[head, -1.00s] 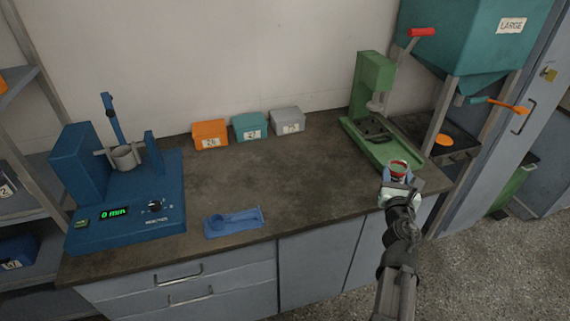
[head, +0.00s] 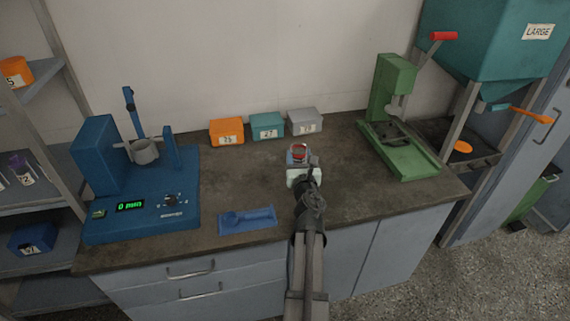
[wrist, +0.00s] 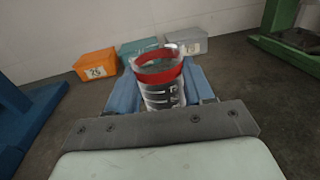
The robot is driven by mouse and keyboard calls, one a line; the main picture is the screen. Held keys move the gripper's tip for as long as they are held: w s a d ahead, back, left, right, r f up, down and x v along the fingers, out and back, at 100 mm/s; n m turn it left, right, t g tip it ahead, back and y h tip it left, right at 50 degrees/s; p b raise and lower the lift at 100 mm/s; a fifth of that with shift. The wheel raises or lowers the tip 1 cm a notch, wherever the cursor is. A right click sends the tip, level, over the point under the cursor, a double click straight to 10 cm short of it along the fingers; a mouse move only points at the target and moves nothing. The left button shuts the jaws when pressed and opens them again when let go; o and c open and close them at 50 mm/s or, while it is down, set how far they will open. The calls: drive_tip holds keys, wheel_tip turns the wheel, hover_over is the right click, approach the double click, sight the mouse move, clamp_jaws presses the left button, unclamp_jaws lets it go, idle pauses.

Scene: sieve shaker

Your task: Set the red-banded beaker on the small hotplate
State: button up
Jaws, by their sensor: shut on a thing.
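The red-banded beaker (wrist: 162,80) is clear glass with a red band near its rim and white markings. It is upright between the blue fingers of my gripper (wrist: 160,92), which is shut on it. In the head view the beaker (head: 299,151) and my gripper (head: 299,160) are over the middle of the worktop, in front of the grey box. I cannot tell its exact height above the worktop. I see nothing clearly recognisable as a small hotplate; a blue machine (head: 140,195) with a green "0 min" display stands at the left and holds a grey cup (head: 143,151).
Orange (head: 226,131), teal (head: 267,126) and grey (head: 304,121) boxes line the wall. A blue scoop tray (head: 247,219) lies at the front edge. A green press (head: 405,160) and a teal hopper (head: 480,50) stand at the right. The worktop (head: 345,180) between is clear.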

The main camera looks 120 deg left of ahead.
sight(294, 148)
drive_tip(key=shift+n+g+h, duration=0.5)
drive_tip(key=shift+g, duration=0.1)
drive_tip(key=x, duration=0.6)
drive_tip(key=shift+s+d, duration=0.1)
drive_tip(key=shift+s, duration=0.3)
drive_tip(key=shift+s+r, duration=0.2)
drive_tip(key=shift+r, duration=0.1)
drive_tip(key=shift+d+r+g, duration=0.1)
drive_tip(key=shift+g, duration=0.2)
drive_tip(key=shift+s+f+n+h, duration=0.1)
drive_tip(key=shift+f+n+h, duration=0.15)
drive_tip(key=shift+n+h, duration=0.05)
drive_tip(key=shift+d+f, duration=0.1)
drive_tip(key=shift+f, duration=4.55)
drive_tip(key=shift+f, duration=0.2)
drive_tip(key=o, duration=1.3)
drive_tip(key=shift+r, duration=0.1)
